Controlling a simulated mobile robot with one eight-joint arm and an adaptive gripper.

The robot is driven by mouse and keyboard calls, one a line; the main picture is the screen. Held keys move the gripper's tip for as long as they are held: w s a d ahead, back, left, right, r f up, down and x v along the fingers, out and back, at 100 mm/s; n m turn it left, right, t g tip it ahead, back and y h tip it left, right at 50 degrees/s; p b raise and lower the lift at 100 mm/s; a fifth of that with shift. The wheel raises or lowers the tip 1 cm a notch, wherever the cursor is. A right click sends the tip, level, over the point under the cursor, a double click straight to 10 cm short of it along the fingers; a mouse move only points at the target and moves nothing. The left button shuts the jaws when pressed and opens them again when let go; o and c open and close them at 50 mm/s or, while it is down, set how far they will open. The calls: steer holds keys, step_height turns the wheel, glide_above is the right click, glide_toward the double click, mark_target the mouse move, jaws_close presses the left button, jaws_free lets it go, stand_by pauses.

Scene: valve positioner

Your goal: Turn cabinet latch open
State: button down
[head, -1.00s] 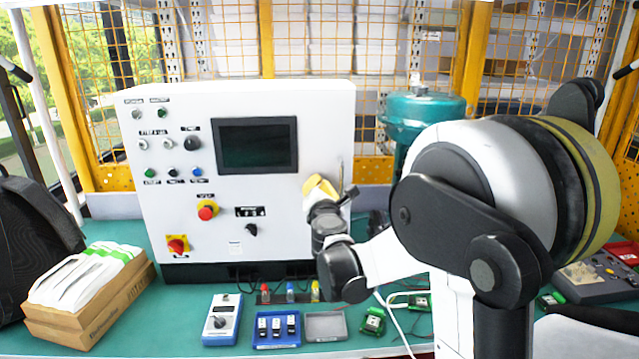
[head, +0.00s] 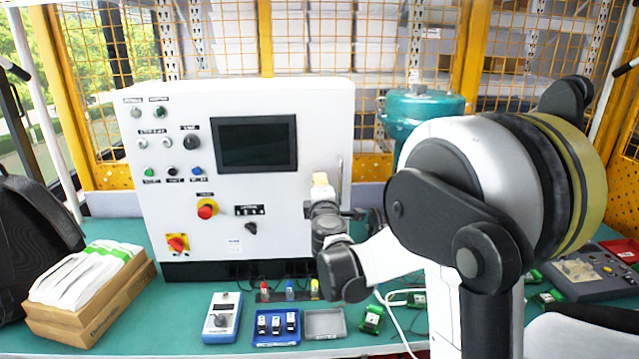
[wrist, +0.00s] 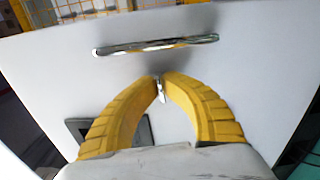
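The white control cabinet (head: 285,215) stands on the bench. It also fills most of the wrist view (wrist: 250,75). A small metal latch (wrist: 161,90) shows between the tips of my gripper's curved yellow fingers (wrist: 160,78). The tips are nearly together around it, with little gap on either side. In the head view my gripper (head: 320,180) is at the cabinet's right front side and hides the latch. A long metal handle (wrist: 155,45) lies just beyond the fingertips, and it shows upright at the cabinet's right edge in the head view (head: 340,180).
The cabinet's dark screen (head: 257,144) and red knob (head: 206,209) are left of my gripper. A teal valve unit (head: 420,108) stands behind my arm. A blue meter (head: 221,318), a blue tray (head: 276,343) and a cardboard box (head: 90,310) are on the bench in front.

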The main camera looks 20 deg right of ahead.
steer(key=shift+w+m, duration=0.1)
steer(key=shift+m, duration=0.4)
steer(key=c, duration=1.6)
jaws_free()
steer(key=shift+o, duration=0.2)
steer(key=shift+w, duration=0.1)
steer(key=v, duration=1.2)
